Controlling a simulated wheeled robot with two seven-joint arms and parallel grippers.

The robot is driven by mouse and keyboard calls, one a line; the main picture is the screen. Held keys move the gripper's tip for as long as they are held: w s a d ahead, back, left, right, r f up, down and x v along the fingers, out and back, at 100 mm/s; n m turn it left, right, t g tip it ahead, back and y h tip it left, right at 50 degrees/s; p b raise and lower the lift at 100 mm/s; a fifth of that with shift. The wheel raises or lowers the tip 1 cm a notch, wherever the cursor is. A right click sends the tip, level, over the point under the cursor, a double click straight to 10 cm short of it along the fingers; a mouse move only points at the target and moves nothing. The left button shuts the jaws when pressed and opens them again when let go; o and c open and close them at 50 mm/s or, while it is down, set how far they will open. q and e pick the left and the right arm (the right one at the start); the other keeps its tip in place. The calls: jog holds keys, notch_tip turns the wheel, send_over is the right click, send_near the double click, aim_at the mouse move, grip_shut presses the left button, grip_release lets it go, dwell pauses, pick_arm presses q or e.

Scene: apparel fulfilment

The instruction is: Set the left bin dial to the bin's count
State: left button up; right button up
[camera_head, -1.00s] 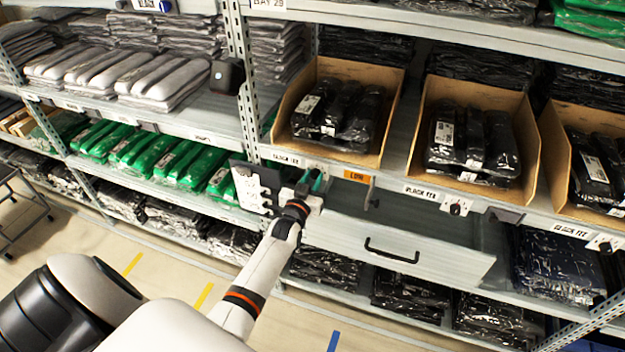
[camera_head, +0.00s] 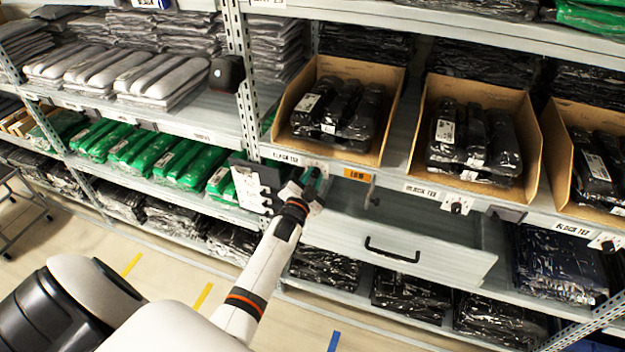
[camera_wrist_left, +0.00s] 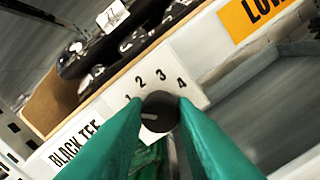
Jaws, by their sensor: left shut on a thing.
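The left bin (camera_head: 281,120) is an open cardboard bin holding black bagged tees (camera_head: 341,105); three show side by side, and any beneath are hidden. Under its front lip is a white plate (camera_wrist_left: 185,62) marked 1 to 4, beside a BLACK TEE label. The left bin dial (camera_wrist_left: 160,108) is a round black knob on that plate, its white mark pointing left, near the 1 side. My left gripper (camera_head: 311,184) is shut on the dial, its green fingers on either side of it in the left wrist view (camera_wrist_left: 159,122). My right gripper is out of view.
An orange LOW tag (camera_head: 357,175) sits right of the dial. An open grey drawer (camera_head: 410,248) juts out below. A dark panel with a white card (camera_head: 247,187) stands left of my gripper. Two more bins with dials (camera_head: 456,208) are to the right.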

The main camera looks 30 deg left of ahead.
pick_arm(q)
jog(key=m+b, duration=0.1)
jog(key=m, duration=0.3)
jog(key=shift+f+m, duration=0.15)
jog(key=shift+m, duration=0.15)
jog(key=shift+m+b, duration=0.95)
jog(key=shift+m, duration=0.95)
jog(key=o, duration=1)
jog(key=shift+s, duration=0.1)
jog(key=b+v, duration=0.2)
jog(key=v, duration=1)
